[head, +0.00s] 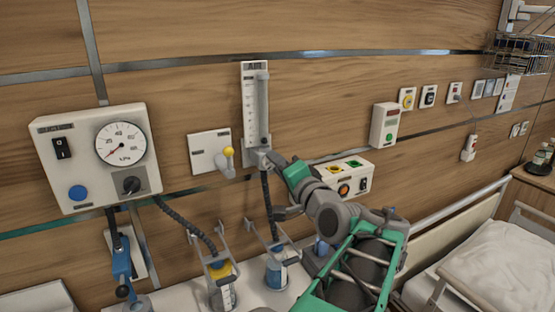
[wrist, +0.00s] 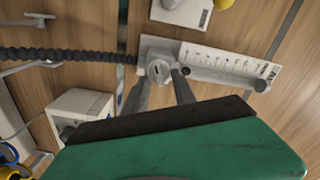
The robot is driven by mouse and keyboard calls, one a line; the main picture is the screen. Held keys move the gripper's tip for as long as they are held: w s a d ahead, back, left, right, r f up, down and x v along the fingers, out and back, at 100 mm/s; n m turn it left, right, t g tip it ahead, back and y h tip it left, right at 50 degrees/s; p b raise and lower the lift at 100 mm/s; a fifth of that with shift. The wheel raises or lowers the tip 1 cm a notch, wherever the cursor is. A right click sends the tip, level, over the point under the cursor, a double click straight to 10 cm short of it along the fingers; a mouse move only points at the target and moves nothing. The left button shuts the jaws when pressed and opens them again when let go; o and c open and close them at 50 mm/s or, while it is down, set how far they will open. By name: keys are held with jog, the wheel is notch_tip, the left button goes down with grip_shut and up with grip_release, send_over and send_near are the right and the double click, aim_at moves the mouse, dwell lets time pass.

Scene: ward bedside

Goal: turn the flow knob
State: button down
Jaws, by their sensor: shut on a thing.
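The flowmeter (head: 255,100), a white plate with a clear scaled tube, is mounted upright on the wood wall in the head view. In the wrist view the flowmeter (wrist: 212,58) lies across the upper right. Its flow knob (wrist: 158,72), pale grey with a dark mark on its face, is at the plate's lower end. My gripper (wrist: 160,90) is shut on the flow knob, one finger on each side of it. In the head view my gripper (head: 269,159) reaches the flowmeter's base from the right, and the knob is mostly hidden there.
A gauge box (head: 98,157) with a dial and dark knob is at left. A white plate (head: 209,152) with a yellow-tipped fitting is just left of the flowmeter. A control box (head: 346,178) with coloured buttons is close behind my arm. Dark hoses lead down to jars. A bed (head: 485,265) is at right.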

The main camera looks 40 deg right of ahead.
jog(key=m+p, duration=0.9)
jog(key=m, duration=0.1)
jog(key=shift+f, duration=0.4)
jog(key=c, duration=1)
grip_release()
jog(key=shift+c, duration=0.2)
